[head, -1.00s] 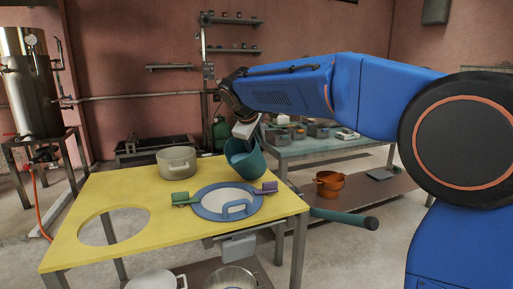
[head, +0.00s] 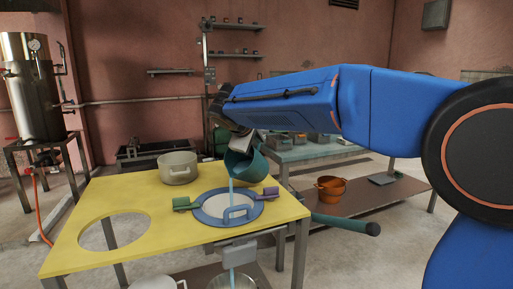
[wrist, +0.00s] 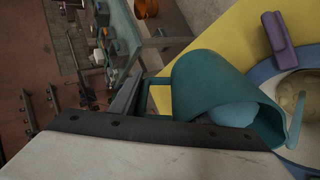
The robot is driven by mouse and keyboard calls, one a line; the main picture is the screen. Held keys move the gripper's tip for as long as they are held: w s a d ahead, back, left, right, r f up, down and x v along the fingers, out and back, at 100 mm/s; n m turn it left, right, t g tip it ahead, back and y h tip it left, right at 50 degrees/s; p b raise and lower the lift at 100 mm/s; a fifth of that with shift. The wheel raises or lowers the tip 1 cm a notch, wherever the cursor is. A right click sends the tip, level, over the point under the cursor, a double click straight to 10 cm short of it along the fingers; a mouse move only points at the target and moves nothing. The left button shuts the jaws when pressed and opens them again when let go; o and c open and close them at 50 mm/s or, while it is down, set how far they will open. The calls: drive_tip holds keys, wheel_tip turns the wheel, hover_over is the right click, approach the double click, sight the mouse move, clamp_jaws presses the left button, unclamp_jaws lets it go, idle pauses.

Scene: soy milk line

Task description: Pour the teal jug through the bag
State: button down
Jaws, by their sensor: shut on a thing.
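The teal jug (head: 243,168) is tilted steeply over the yellow table, its mouth to the lower left. My gripper (head: 222,146) is shut on its handle; the wrist view also shows the jug (wrist: 205,85), with pale blue liquid (wrist: 232,113) inside. A pale blue stream (head: 231,188) falls from the lip into the cloth bag (head: 216,205), held in a blue ring (head: 202,215) in the table top. Below the table, blue liquid runs down into a metal pot (head: 218,283), cut off by the frame edge. The bag's depth is hidden.
A green clamp (head: 184,203) and a purple clamp (head: 270,193) sit on the ring. A beige pot (head: 178,168) stands behind it. The yellow table (head: 75,245) has an empty round hole at left. An orange pot (head: 331,189) stands on a low shelf at right.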

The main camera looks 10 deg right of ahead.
drive_tip(key=shift+s+a, duration=0.1)
drive_tip(key=shift+s+a+r+t+h, duration=0.15)
drive_tip(key=shift+s+a+t+h, duration=0.25)
drive_tip(key=shift+t, duration=0.3)
drive_tip(key=shift+s+a+r+t+h, duration=0.1)
drive_tip(key=shift+s+a+t+h, duration=0.1)
drive_tip(key=shift+s+t+h, duration=0.35)
drive_tip(key=shift+w, duration=0.15)
drive_tip(key=shift+f+t, duration=0.1)
drive_tip(key=shift+t, duration=0.15)
drive_tip(key=shift+s+a+f+n+t+h, duration=0.2)
drive_tip(key=shift+s+a+t+h, duration=0.25)
drive_tip(key=shift+s+t, duration=0.2)
drive_tip(key=shift+s+a+f+n+t+h, duration=0.2)
drive_tip(key=shift+s+a+t+h, duration=0.1)
drive_tip(key=shift+s+a+t, duration=0.3)
drive_tip(key=shift+s, duration=0.15)
drive_tip(key=shift+t, duration=0.25)
drive_tip(key=shift+s+a+r+t+h, duration=0.45)
drive_tip(key=shift+s+a+t, duration=0.25)
drive_tip(key=shift+s, duration=0.15)
drive_tip(key=shift+s+a+r+t+h, duration=0.45)
drive_tip(key=shift+s+a+t, duration=0.1)
drive_tip(key=shift+s+t, duration=0.2)
drive_tip(key=shift+s+a+n, duration=0.1)
drive_tip(key=shift+s+n, duration=0.1)
drive_tip(key=shift+n, duration=0.1)
